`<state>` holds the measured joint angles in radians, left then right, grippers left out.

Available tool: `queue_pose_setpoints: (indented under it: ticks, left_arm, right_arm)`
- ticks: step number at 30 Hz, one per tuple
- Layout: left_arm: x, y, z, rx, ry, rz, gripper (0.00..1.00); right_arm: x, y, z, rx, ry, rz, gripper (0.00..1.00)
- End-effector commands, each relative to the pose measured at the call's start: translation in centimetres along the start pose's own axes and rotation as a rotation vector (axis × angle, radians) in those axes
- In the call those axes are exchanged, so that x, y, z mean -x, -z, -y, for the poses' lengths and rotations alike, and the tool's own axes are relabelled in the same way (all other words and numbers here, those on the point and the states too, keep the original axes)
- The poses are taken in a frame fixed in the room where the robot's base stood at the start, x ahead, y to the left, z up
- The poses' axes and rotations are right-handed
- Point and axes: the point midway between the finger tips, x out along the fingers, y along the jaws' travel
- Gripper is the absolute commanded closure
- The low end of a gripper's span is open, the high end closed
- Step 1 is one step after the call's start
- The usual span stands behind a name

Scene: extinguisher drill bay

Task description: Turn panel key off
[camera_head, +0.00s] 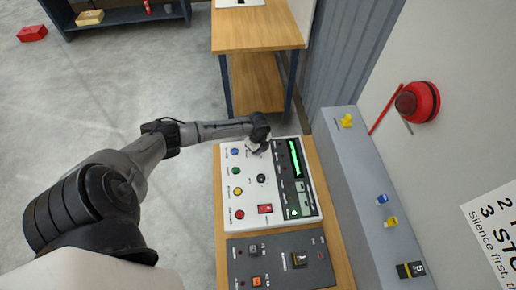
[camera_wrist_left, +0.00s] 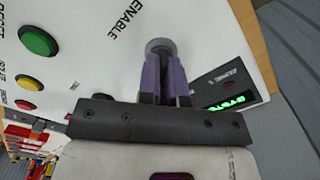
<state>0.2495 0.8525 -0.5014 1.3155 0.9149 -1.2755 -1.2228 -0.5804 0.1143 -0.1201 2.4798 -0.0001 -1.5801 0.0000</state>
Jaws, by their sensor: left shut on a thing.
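The white control panel (camera_head: 248,200) lies on a wooden bench, with coloured buttons, a black knob, a red switch and a green-lit display. My left gripper (camera_head: 257,147) is at the far end of this panel. In the left wrist view its two purple fingers (camera_wrist_left: 167,75) are shut on a round grey piece (camera_wrist_left: 160,45), beside the printed word ENABLE. I take this piece for the panel key; the fingers hide most of it, so its turned position cannot be told. My right gripper is not in view.
A grey panel (camera_head: 262,246) with switches sits at the near end of the bench. A grey ledge (camera_head: 362,180) with yellow and blue pieces runs along the right, below a red alarm (camera_head: 418,101) on the wall. A wooden table (camera_head: 258,30) stands behind.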

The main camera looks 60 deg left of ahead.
Motion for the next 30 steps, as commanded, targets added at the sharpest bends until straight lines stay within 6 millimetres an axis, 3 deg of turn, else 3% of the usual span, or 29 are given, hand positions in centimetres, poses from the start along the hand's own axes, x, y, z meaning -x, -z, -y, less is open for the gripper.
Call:
queue_pose_setpoints:
  ticks: [15,30]
  left_arm:
    - [0.4,-0.1,0.2,0.465,-0.002,0.000,1.00]
    - [0.2,-0.1,0.4,0.843,-0.002,0.000,1.00]
  right_arm:
    - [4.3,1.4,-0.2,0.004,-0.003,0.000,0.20]
    - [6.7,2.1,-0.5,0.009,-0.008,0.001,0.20]
